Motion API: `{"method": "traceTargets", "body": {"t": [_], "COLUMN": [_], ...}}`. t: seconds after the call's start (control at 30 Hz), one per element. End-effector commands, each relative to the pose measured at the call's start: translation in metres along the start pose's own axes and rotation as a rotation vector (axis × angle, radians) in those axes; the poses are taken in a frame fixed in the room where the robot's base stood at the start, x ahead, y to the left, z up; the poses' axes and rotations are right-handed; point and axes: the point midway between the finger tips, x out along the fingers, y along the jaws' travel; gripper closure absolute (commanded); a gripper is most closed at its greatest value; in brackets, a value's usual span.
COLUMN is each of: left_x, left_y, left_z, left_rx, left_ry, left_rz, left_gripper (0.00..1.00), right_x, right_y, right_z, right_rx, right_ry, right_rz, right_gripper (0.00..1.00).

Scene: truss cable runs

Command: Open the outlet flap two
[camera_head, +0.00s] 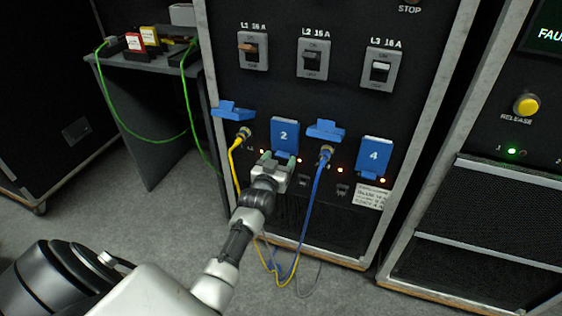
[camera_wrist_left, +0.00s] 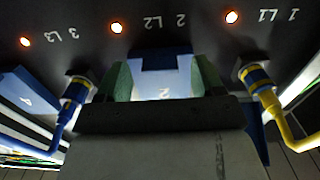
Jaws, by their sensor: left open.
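Outlet flap two (camera_head: 284,135) is a blue plate marked 2 on the black panel, hanging down flat over its outlet. It also shows in the left wrist view (camera_wrist_left: 164,84), upside down, between the green fingertips. My left gripper (camera_head: 278,160) is open at the flap's lower edge, one finger towards each side. I cannot tell whether the fingers touch it. The outlet behind the flap is hidden. My right gripper is not in view.
Flaps one (camera_head: 233,110) and three (camera_head: 325,130) are raised, with a yellow plug (camera_head: 243,133) and a blue plug (camera_head: 325,154) below them. Their cables hang on both sides of my left gripper. Flap four (camera_head: 374,153) is down. Breaker switches (camera_head: 312,60) sit above.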

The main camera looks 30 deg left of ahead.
Motion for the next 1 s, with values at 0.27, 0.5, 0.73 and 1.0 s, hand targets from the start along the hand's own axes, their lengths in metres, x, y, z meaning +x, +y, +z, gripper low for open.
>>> {"method": "traceTargets", "body": {"t": [0.27, 0.5, 0.73, 1.0], "left_x": [0.0138, 0.0135, 0.0133, 0.0131], "left_y": [-0.0001, -0.0001, -0.0001, -0.0001], "left_z": [-0.0002, -0.0002, -0.0001, -0.0001], "left_rx": [0.001, 0.001, 0.000, 0.000], "left_ry": [0.000, -0.001, -0.001, -0.002], "left_rz": [0.000, 0.000, 0.000, 0.000], "left_gripper": [0.32, 0.41, 0.76, 1.00], "right_x": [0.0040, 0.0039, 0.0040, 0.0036], "right_y": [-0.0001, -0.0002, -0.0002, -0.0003], "right_z": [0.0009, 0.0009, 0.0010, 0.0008], "right_rx": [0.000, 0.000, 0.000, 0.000], "right_ry": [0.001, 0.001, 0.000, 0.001], "right_rz": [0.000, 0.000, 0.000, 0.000], "right_gripper": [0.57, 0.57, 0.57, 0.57]}}
